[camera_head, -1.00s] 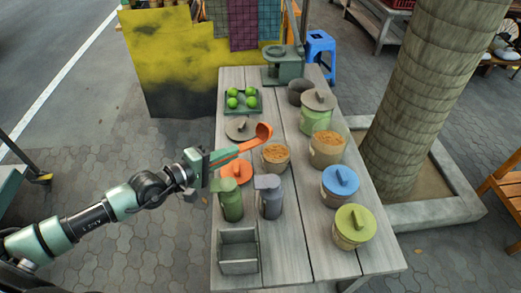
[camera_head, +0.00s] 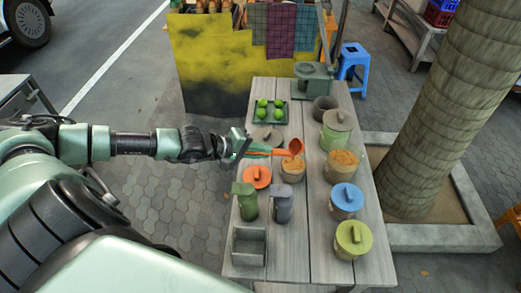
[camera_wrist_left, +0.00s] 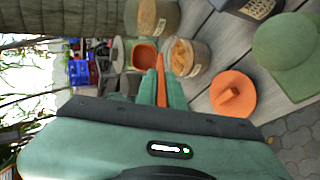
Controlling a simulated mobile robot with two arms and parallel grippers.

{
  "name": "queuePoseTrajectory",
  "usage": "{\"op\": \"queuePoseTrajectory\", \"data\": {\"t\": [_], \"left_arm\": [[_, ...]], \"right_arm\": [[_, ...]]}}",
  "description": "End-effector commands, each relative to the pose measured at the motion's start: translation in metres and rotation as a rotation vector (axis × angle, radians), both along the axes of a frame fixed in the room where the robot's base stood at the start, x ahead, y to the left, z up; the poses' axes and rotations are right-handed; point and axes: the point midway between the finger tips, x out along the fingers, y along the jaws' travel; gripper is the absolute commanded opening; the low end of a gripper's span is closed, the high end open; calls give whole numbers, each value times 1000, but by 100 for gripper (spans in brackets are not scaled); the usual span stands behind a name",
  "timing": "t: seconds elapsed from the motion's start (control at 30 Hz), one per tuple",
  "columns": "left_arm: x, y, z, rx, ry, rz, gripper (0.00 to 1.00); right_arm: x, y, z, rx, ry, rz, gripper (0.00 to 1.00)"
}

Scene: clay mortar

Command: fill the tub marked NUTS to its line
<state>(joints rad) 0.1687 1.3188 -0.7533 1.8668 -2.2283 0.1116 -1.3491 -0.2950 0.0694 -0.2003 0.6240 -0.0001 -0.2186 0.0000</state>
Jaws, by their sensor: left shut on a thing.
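My left gripper (camera_head: 250,149) is shut on the handle of an orange ladle (camera_head: 296,146), which also shows in the left wrist view (camera_wrist_left: 145,53). The ladle's bowl is raised over the back rim of an open tub (camera_head: 291,175) with orange-brown contents, at the table's middle. I cannot tell whether the bowl holds anything. A second open tub (camera_head: 341,172) with similar contents stands to its right; it also shows in the left wrist view (camera_wrist_left: 157,17). Labels are too small to read, so I cannot tell which tub is marked NUTS. My right gripper is not in view.
Blue-lidded (camera_head: 345,200) and green-lidded tubs (camera_head: 353,239) line the right side. A tray of green fruit (camera_head: 270,112) and a grey box (camera_head: 249,246) flank the left edge.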

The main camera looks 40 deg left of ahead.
Motion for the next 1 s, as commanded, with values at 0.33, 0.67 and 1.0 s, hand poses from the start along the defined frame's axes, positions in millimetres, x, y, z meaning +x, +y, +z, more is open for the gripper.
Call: {"op": "queuePoseTrajectory", "data": {"t": [0.33, 0.67, 1.0], "left_arm": [[10, -5, 41, 101, 187, 0, 0], [32, -19, 59, 219, 403, -5, 0], [59, -33, 79, 361, 662, -4, 0]], "right_arm": [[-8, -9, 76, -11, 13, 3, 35], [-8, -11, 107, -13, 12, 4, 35], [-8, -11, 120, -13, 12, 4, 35]]}}
